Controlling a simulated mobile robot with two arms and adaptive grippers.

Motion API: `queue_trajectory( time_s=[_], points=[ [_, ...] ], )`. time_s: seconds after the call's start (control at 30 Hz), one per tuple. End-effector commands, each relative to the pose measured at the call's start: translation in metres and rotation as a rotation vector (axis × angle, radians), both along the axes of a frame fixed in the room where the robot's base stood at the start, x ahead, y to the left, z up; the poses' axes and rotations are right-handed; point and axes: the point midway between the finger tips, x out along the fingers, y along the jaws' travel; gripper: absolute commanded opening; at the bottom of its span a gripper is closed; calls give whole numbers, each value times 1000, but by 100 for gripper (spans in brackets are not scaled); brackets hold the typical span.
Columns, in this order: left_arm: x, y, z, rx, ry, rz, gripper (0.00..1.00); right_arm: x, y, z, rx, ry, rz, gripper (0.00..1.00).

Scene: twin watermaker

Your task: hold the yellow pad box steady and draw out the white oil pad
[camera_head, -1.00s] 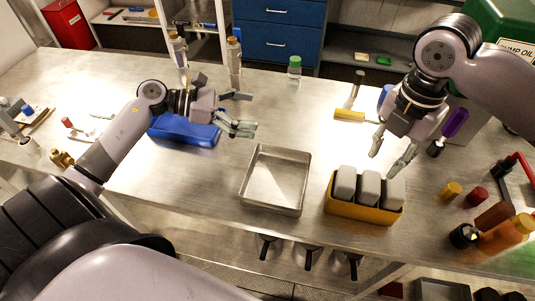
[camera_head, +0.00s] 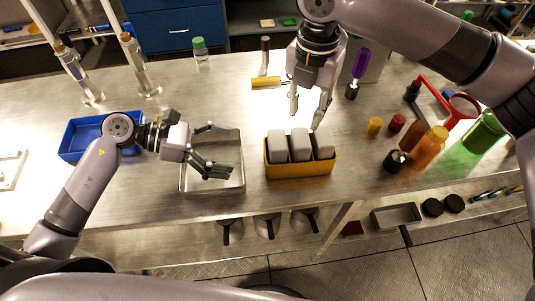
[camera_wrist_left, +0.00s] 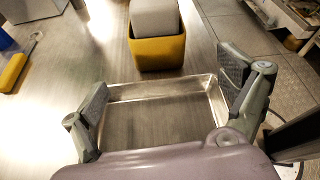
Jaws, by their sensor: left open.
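The yellow pad box (camera_head: 300,171) stands on the steel bench, with three upright pale grey-white pads (camera_head: 300,144) side by side in it, their tops above the rim. In the left wrist view the box (camera_wrist_left: 158,52) is ahead, with a pale pad (camera_wrist_left: 155,18) sticking up. My left gripper (camera_head: 220,150) is open and empty over the metal tray, left of the box and apart from it. My right gripper (camera_head: 308,116) points down with fingers apart, just behind and above the pads. Whether it touches a pad cannot be told.
A shallow metal tray (camera_head: 212,188) lies left of the box, under my left gripper. A blue tray (camera_head: 85,137) is further left. Bottles and caps, including an orange bottle (camera_head: 428,147), stand to the right. A yellow-handled tool (camera_head: 266,83) lies behind. The bench's front edge is close.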

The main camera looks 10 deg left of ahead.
Motion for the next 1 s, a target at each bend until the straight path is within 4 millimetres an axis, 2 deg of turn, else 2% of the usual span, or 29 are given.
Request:
queue_trajectory(
  time_s=[0.1, 0.3, 0.5, 0.7, 1.0],
  points=[
    [5, -23, -8, -4, -1, -2, 94, 0, 0, 0, 0, 0, 0, 33],
    [14, -58, -24, -4, 0, 1, 94, 0, 0, 0, 0, 0, 0, 33],
    [21, -84, -35, -3, 0, 1, 94, 0, 0, 0, 0, 0, 0, 33],
    [23, -95, -40, 0, 1, 1, 94, 0, 0, 0, 0, 0, 0, 33],
    [24, -97, -41, 1, 0, 1, 93, 0, 0, 0, 0, 0, 0, 33]
  ],
)
